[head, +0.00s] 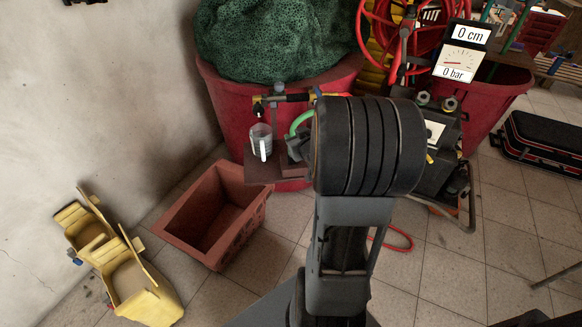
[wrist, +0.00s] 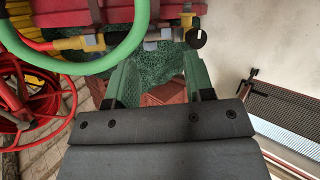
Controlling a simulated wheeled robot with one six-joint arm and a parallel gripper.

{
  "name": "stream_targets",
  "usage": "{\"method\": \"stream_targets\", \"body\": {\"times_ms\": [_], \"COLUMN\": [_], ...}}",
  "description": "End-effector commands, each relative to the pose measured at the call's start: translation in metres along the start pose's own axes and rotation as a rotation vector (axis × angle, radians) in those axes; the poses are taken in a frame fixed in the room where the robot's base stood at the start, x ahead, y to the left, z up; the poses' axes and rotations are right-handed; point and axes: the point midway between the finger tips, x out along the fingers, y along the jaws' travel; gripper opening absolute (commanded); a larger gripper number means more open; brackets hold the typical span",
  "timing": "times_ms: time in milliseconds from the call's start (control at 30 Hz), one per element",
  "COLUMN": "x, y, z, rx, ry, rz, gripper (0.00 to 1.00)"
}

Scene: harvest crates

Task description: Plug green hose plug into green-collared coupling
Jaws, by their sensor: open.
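The green hose (head: 301,122) arches above the small brown shelf (head: 262,170) in the head view, just left of my arm. In the wrist view, the green hose (wrist: 122,52) crosses the upper left in a large loop. Its plug end cannot be made out. A pipe assembly with a yellow fitting (wrist: 78,42), grey parts and a black knob (wrist: 198,38) runs across the top. I cannot make out a green collar on a coupling. My gripper (wrist: 158,62) is open with nothing seen between its green fingers.
A clear measuring jug (head: 261,142) stands on the shelf. Red tubs, one with green netting (head: 275,40), stand behind. A gauge unit (head: 462,52) and red hose (head: 385,25) are right.

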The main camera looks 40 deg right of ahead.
Motion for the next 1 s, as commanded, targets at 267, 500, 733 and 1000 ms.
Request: {"method": "stream_targets", "body": {"times_ms": [267,500,733,1000], "x": [0.018,0.025,0.062,0.09], "y": [0.023,0.025,0.019,0.016], "z": [0.084,0.094,0.079,0.068], "rx": [0.085,0.12,0.122,0.121], "ry": [0.256,0.344,0.35,0.348], "rz": [-0.109,-0.156,-0.161,-0.158], "gripper": [0.48,0.48,0.48,0.48]}}
